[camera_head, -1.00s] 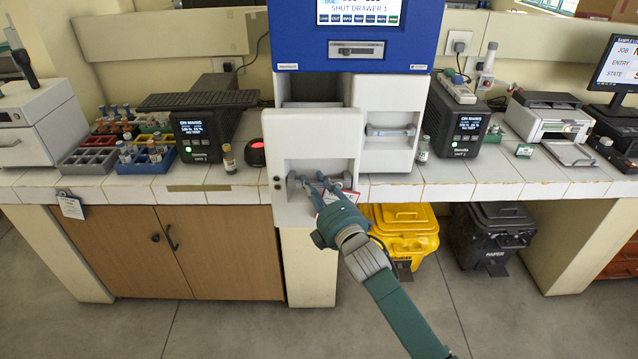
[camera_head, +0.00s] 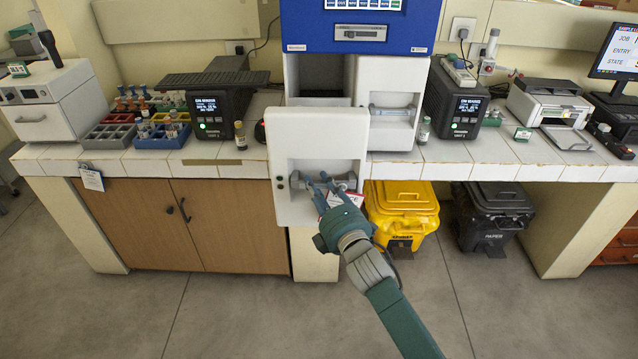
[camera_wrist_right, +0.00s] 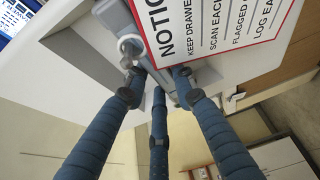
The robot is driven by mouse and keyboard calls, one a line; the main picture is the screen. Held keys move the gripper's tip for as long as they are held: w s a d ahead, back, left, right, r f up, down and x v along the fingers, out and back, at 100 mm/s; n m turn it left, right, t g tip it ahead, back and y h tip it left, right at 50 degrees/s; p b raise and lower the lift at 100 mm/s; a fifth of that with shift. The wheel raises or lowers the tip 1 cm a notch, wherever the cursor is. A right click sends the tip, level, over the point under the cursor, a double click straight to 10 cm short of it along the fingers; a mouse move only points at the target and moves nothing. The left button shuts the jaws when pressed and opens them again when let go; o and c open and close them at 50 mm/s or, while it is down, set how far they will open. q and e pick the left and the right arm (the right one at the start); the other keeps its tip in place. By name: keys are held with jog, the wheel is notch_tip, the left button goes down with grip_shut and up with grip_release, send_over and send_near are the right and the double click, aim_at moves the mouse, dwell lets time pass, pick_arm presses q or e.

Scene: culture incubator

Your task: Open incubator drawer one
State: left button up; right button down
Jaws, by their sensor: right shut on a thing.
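The blue and white incubator (camera_head: 360,30) stands on the tiled bench. Its left drawer (camera_head: 320,130) is pulled out, with a dark open space behind its front. My right gripper (camera_head: 325,187) is shut on that drawer's grey bar handle (camera_head: 346,183). In the right wrist view, blue fingers (camera_wrist_right: 158,80) close around the grey handle (camera_wrist_right: 140,50), with a white ring on it. A notice sign (camera_wrist_right: 220,35) hangs beside the fingers and partly hides the drawer front. The incubator's right drawer (camera_head: 391,85) sits farther back than the left one. My left gripper is not in view.
A wooden cupboard (camera_head: 225,225) is under the bench at left. A yellow bin (camera_head: 402,205) and a black bin (camera_head: 492,205) stand below at right. Tube racks (camera_head: 110,135) and a small vial (camera_head: 240,135) are on the bench. The floor in front is clear.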

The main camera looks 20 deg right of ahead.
dwell(0.3)
jog(key=c, duration=1.4)
grip_release()
jog(key=s, duration=0.4)
jog(key=s+d, duration=0.1)
jog(key=s, duration=0.7)
jog(key=shift+d, duration=0.25)
jog(key=shift+f, duration=0.1)
